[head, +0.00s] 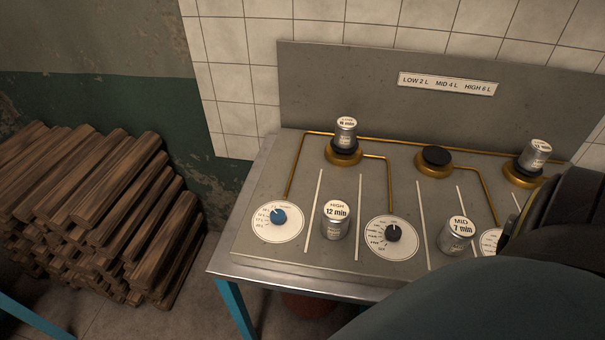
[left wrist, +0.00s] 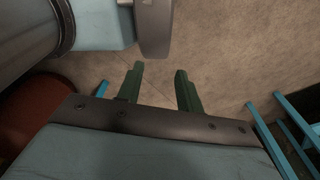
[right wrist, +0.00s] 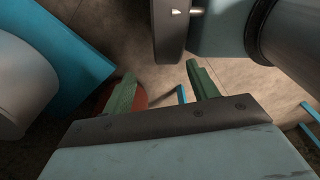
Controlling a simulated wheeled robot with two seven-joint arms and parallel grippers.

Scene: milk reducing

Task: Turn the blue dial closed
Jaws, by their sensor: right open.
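The blue dial (head: 279,217) sits on a round white label plate (head: 276,235) at the left front of the grey metal panel. Its white mark appears to point to the upper left, but the lettering around it is too small to read surely. My left gripper (left wrist: 159,72) is open, with empty space between its green fingers above the floor. My right gripper (right wrist: 161,73) is open and empty, also over the floor. Neither gripper shows in the head view, and neither touches the dial. My arm covers the lower right of the head view.
A black dial (head: 393,233) is to the right of the blue one. Metal cans stand on the panel, marked "12 min" (head: 336,221) and "7 min" (head: 458,237). Another can (head: 345,133) stands on the left burner. The middle burner (head: 435,160) is bare. Stacked logs (head: 110,215) lie at left.

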